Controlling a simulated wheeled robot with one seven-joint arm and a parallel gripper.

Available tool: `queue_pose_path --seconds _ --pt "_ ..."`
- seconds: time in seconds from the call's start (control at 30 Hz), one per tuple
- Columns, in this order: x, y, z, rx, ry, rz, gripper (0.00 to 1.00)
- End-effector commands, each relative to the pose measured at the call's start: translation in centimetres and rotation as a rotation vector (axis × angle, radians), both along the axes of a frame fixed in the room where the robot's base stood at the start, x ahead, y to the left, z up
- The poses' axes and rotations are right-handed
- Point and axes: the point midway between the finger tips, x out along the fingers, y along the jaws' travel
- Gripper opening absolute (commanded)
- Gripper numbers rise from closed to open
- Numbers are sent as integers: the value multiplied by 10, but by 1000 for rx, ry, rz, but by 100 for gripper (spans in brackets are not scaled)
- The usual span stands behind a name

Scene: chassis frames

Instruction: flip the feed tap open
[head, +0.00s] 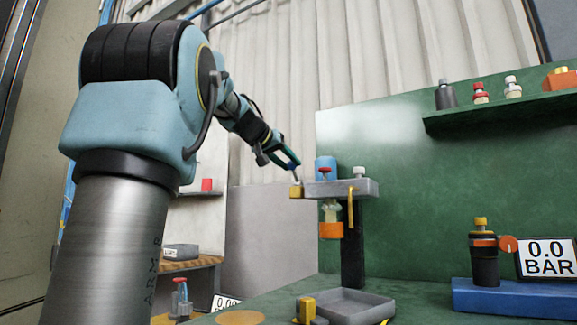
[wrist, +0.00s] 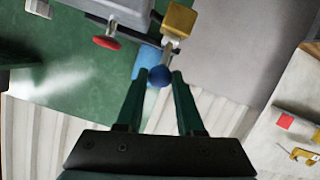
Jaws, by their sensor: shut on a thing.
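The feed tap has a yellow body (head: 296,191) at the left end of a grey block (head: 345,187) on a dark post. In the wrist view the yellow body (wrist: 179,20) is at the top, with a short pale lever (wrist: 168,52) ending in a dark blue ball knob (wrist: 160,76). My gripper (head: 296,165) reaches the lever from the upper left. In the wrist view its two green fingers (wrist: 160,77) are shut on the blue knob, one on each side. In the head view the knob is hidden by the fingers.
A red knob (wrist: 107,42) and a blue cylinder (head: 325,163) are close beside the tap. An orange block (head: 331,230) hangs below. A grey tray (head: 355,305) and a blue base with a gauge (head: 548,258) stand on the green bench. A shelf (head: 500,113) is at upper right.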

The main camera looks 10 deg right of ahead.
Motion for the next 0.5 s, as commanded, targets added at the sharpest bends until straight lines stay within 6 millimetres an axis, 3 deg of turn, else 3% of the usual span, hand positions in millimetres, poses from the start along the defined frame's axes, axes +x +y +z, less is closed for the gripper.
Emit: queue_pose_path --seconds 0.17,0.2,0.43,0.5 --pt "0 1 -1 2 2 0 0" --pt "0 1 -1 2 2 0 39" --pt "0 0 -1 2 2 0 65" --pt "0 0 -1 2 2 0 66"
